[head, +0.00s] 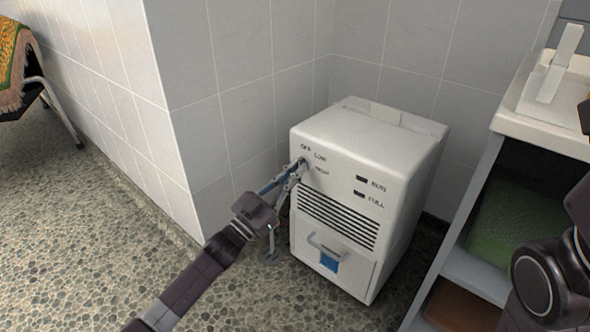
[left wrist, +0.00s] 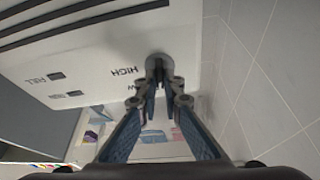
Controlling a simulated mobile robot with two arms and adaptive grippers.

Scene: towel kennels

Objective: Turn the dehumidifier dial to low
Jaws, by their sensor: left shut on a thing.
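The dehumidifier (head: 365,150) is a white box standing on the floor in the corner by the tiled walls. Its sloped upper front carries the labels OFF, LOW and HIGH around the dial (left wrist: 159,62), plus RUN and FULL beside two dark indicators. My left gripper (head: 299,170) reaches in from the left, and its fingertips are shut on the dial. In the left wrist view both fingers (left wrist: 162,90) close on the grey round dial, with HIGH beside it. The fingers hide much of the dial, and I cannot tell its setting. My right gripper is not in view.
A vent grille (head: 338,218) and a tank drawer with a handle (head: 325,245) lie below the dial. A shelf unit (head: 478,235) with a green folded towel (head: 508,222) stands at the right. The pebbled floor (head: 90,230) at the left is clear.

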